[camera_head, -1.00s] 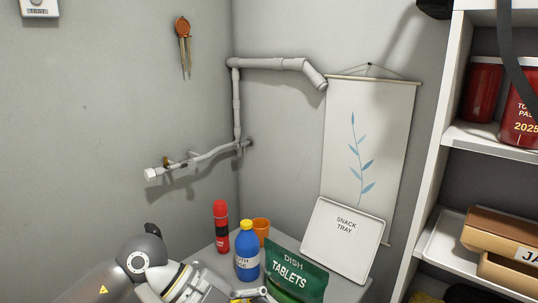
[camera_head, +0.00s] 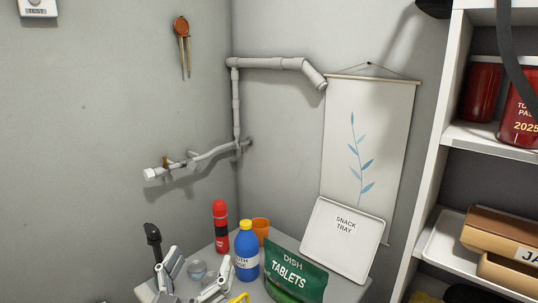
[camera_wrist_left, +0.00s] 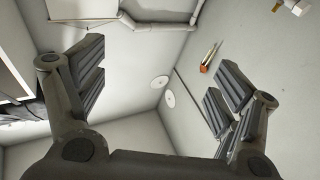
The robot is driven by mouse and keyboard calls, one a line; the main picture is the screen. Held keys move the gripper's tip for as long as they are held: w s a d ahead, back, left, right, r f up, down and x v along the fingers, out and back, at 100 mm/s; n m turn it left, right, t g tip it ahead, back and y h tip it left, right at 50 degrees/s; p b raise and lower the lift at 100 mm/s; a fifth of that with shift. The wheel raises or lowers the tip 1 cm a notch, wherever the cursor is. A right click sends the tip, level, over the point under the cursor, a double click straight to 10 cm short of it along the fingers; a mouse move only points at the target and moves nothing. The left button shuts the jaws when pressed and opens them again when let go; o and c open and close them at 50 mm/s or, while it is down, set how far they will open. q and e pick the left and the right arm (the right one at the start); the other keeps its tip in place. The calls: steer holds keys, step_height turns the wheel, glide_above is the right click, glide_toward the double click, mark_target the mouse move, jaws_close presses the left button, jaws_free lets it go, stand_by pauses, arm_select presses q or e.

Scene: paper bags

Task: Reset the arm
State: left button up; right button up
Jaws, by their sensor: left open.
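My left gripper (camera_head: 198,272) is at the bottom of the head view, with its fingers spread and pointing up over the near left part of the table. It is open and empty. Most of my left arm is below the head view's lower edge. My right gripper is not in view.
Right of the gripper stand a blue bottle (camera_head: 247,257), a red canister (camera_head: 220,225), an orange cup (camera_head: 261,225) and a green dish tablets bag (camera_head: 297,281). A white snack tray (camera_head: 335,257) leans behind. Shelves (camera_head: 490,145) stand right. Space above the table is clear.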

arm_select(q)
steer(key=s+a+f+n+g+y, duration=0.1)
steer(key=s+a+f+g+y, duration=0.25)
steer(key=f, duration=0.65)
steer(key=s+a+f+n+g+y, duration=0.15)
steer(key=s+a+f+g, duration=0.3)
steer(key=f, duration=0.55)
steer(key=s+f+m+g, duration=0.1)
steer(key=s+f+g, duration=0.35)
steer(key=s, duration=0.45)
steer(key=s+f+m+g, duration=0.1)
steer(key=s+f+g, duration=0.3)
steer(key=s+f, duration=0.3)
steer(key=s+f+g+b, duration=0.1)
steer(key=s+f, duration=0.1)
steer(key=f, duration=1.3)
steer(key=s+f+g+b, duration=0.1)
steer(key=s+f, duration=0.1)
steer(key=f, duration=1.2)
steer(key=s+a+f+b, duration=0.2)
steer(key=s+f, duration=1.3)
steer(key=f, duration=0.1)
steer(key=shift+s+a+f+m+g, duration=0.25)
steer(key=shift+s+a+m+g, duration=0.1)
steer(key=shift+g, duration=0.1)
